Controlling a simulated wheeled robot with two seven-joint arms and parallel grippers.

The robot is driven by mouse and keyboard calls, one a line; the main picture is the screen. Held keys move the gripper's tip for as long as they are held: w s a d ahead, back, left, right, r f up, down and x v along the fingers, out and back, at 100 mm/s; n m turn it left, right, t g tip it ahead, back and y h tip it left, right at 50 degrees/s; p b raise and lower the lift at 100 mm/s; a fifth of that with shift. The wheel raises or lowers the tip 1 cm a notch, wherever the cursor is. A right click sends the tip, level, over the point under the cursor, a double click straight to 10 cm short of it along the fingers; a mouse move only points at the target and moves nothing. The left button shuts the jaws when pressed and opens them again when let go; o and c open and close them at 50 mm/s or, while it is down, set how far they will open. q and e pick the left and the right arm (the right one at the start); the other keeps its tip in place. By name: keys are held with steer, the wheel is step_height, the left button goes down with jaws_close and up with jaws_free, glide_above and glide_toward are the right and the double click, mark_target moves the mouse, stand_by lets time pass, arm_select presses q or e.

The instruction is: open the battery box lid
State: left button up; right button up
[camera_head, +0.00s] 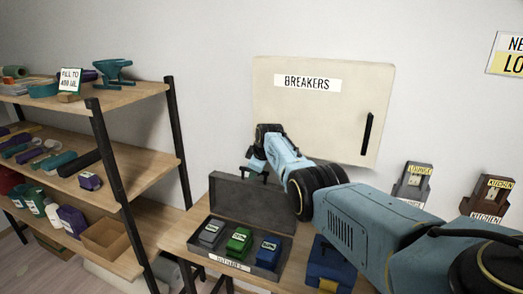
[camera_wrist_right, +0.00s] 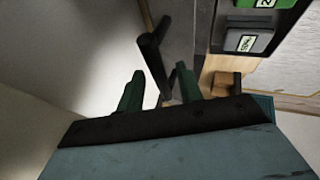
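The battery box (camera_head: 283,262) stands on the wooden table with its dark grey lid (camera_head: 252,205) raised upright at the back. A grey battery (camera_head: 212,232), a green battery (camera_head: 239,241) and a blue battery (camera_head: 268,249) sit inside. My right gripper (camera_head: 256,168) is above and behind the raised lid, in front of the wall. In the right wrist view my right gripper (camera_wrist_right: 158,84) has its two green fingers apart, with no object clearly held. The grey battery (camera_wrist_right: 248,40) shows there at the upper right. Contact with the lid cannot be told. My left gripper is out of view.
A beige breaker panel (camera_head: 320,120) is on the wall behind my right arm. A shelf unit (camera_head: 130,185) with several items stands left. A blue case (camera_head: 330,265) is right of the box. Two labelled holders (camera_head: 413,183) (camera_head: 487,197) are further right.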

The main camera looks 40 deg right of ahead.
steer(key=shift+p+v, duration=0.9)
steer(key=shift+v, duration=0.2)
steer(key=shift+s+r, duration=0.15)
steer(key=shift+r, duration=0.2)
steer(key=p+v, duration=0.1)
steer(key=v, duration=0.8)
steer(key=shift+s+a, duration=0.15)
